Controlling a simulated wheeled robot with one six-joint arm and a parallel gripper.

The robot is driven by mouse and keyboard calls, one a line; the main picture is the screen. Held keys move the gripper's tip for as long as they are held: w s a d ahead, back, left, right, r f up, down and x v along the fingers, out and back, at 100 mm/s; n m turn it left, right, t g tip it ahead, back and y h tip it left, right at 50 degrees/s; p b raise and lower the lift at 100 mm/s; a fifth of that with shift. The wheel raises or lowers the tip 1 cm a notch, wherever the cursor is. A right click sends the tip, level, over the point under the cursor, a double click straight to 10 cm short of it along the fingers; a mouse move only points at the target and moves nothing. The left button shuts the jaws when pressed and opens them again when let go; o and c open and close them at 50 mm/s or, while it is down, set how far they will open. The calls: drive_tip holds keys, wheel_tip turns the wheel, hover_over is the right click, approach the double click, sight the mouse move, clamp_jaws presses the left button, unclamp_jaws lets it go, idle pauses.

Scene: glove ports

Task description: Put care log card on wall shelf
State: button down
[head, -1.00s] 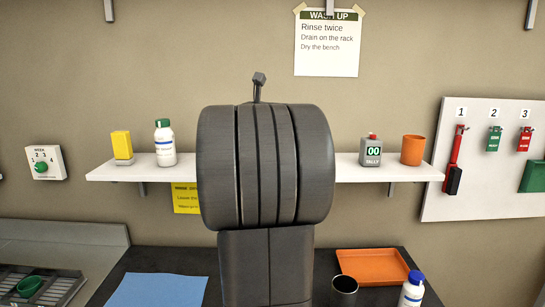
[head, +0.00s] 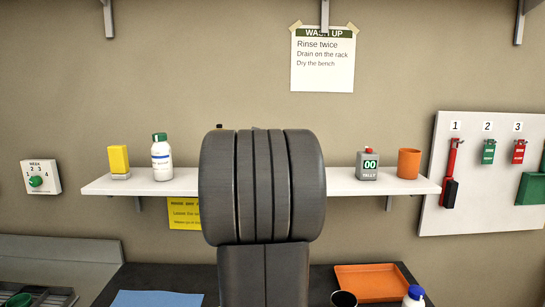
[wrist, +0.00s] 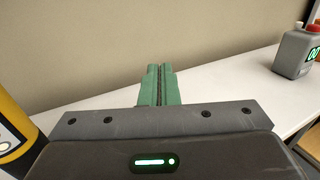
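The wall shelf (head: 350,187) is a long white board on brackets. It also shows in the wrist view (wrist: 225,95), running past my gripper. My gripper (wrist: 159,70) has green fingers, close together with only a thin dark line between them. They are over or in front of the shelf near the wall. I see no card between or beyond the fingers. In the head view my arm's dark links hide the gripper and the shelf's middle. I cannot make out the care log card in either view.
A tally counter (head: 367,166) and an orange cup (head: 409,164) stand right on the shelf; a white bottle (head: 161,158) and a yellow block (head: 118,160) stand left. A yellow-and-black object (wrist: 14,120) is close at the wrist view's left. Shelf between gripper and counter is clear.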

drive_tip(key=c, duration=1.7)
unclamp_jaws()
drive_tip(key=shift+f, duration=0.1)
drive_tip(key=shift+r, duration=0.2)
drive_tip(key=b+v, duration=0.1)
drive_tip(key=v, duration=1.1)
drive_tip(key=shift+f+b, duration=0.1)
drive_tip(key=shift+b, duration=0.3)
drive_tip(key=shift+w, duration=0.1)
drive_tip(key=p+x, duration=0.2)
drive_tip(key=x, duration=1)
drive_tip(key=shift+f, duration=0.1)
drive_tip(key=shift+r, duration=1.3)
